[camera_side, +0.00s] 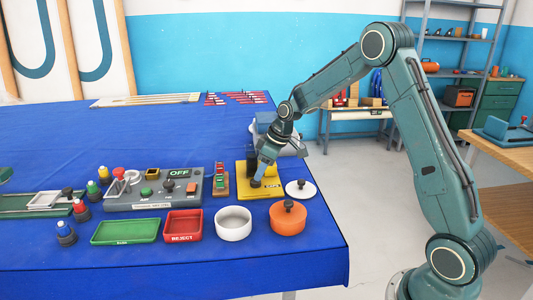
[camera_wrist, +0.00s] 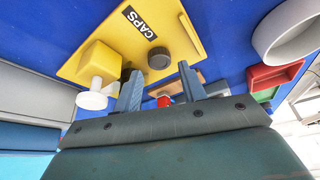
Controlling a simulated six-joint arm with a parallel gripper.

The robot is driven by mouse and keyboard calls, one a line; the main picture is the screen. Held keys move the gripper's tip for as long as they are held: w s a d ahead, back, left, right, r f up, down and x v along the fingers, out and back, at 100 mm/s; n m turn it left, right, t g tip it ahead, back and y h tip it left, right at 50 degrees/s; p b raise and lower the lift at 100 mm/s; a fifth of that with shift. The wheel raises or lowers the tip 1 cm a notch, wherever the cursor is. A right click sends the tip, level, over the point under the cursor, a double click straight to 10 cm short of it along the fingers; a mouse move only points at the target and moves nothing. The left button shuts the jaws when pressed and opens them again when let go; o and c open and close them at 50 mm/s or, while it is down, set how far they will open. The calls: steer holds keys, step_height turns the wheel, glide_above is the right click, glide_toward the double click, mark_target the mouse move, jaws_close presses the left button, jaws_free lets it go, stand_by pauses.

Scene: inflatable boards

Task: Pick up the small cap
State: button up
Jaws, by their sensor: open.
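The small cap (camera_wrist: 159,58) is a dark, round piece on the yellow board (camera_wrist: 187,35) marked CAPS. In the wrist view it shows between and just beyond my fingertips. My gripper (camera_wrist: 161,68) is open, one finger to each side of the cap in the picture, with nothing held. In the side view my gripper (camera_side: 259,175) points down over the yellow board (camera_side: 243,194), and its fingers partly hide what is beneath. I cannot tell the exact height of the fingertips above the board.
A yellow block (camera_wrist: 100,62) and a white round piece (camera_wrist: 92,99) show close to the left finger. Nearby stand a white lid (camera_side: 301,189), an orange pot (camera_side: 287,222), a white bowl (camera_side: 233,225), a red reject tray (camera_side: 183,226) and a green tray (camera_side: 125,232).

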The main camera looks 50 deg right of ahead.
mark_target(256, 183)
steer(key=shift+x, duration=1.85)
steer(key=shift+w, duration=0.1)
steer(key=shift+c, duration=0.4)
steer(key=c, duration=0.6)
